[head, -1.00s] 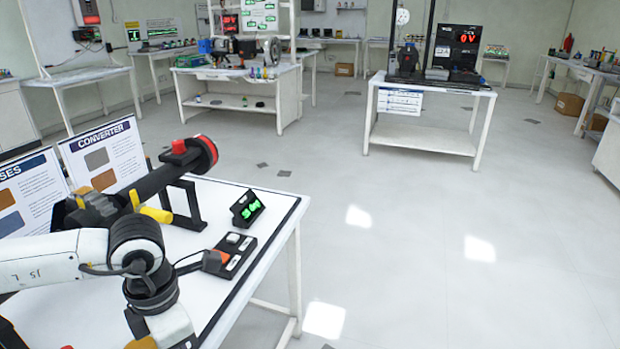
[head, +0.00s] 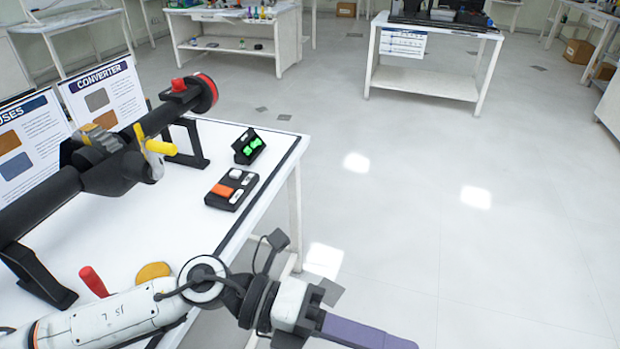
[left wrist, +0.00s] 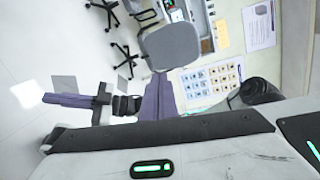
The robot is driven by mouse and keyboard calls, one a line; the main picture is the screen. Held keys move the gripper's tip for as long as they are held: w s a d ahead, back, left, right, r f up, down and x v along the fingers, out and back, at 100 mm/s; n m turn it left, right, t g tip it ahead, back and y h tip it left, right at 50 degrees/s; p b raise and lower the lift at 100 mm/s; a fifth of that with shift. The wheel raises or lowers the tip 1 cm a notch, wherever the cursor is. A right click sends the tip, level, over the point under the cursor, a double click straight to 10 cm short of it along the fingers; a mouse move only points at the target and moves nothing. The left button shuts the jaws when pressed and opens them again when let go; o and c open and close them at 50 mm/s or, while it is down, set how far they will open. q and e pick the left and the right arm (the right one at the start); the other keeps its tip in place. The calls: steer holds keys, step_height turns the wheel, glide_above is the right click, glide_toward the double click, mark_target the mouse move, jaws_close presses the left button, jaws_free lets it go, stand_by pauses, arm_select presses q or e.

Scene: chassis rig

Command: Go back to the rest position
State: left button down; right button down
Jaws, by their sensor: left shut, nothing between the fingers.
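My left gripper (head: 368,336) is in the lower right of the head view, beyond the table's right edge and over open floor. Its purple fingers look together, with nothing between them. They also show in the left wrist view (left wrist: 157,100), in front of a grey chair seat. The left arm stretches across the front of the table from the lower left. In the left wrist view another purple-fingered gripper (left wrist: 68,100), apparently my right one, points left. Its jaw opening cannot be made out. The right arm does not show in the head view.
A white table (head: 255,200) holds a black exhaust pipe (head: 40,205) on stands, a button box (head: 231,190) and a small display (head: 248,146). A red handle (head: 93,281) and an orange disc (head: 153,271) lie near my arm. Floor to the right is clear.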

arm_select(q)
steer(key=w+d+r+n+t+h, duration=0.1)
steer(key=w+r+n+t+h, duration=0.45)
steer(key=n, duration=0.25)
steer(key=w+a+f+n+t+y, duration=0.3)
steer(key=w+a+n+t, duration=0.25)
steer(key=n+t, duration=0.55)
steer(key=w+a+f+n+t+y, duration=0.35)
steer(key=a+f+n+y, duration=0.45)
steer(key=n, duration=0.3)
steer(key=s+a+f+n+g+y, duration=0.2)
steer(key=s+a+f+n, duration=0.1)
steer(key=f, duration=0.5)
steer(key=s+a+f+n+g+y, duration=0.2)
steer(key=s+a+f+n+y, duration=0.1)
steer(key=s+a+f, duration=0.2)
steer(key=s+a+f+n+g+y, duration=0.2)
steer(key=s+f, duration=0.5)
steer(key=f, duration=0.4)
steer(key=a+n+g, duration=0.1)
steer(key=a, duration=0.1)
steer(key=shift+a+f, duration=0.35)
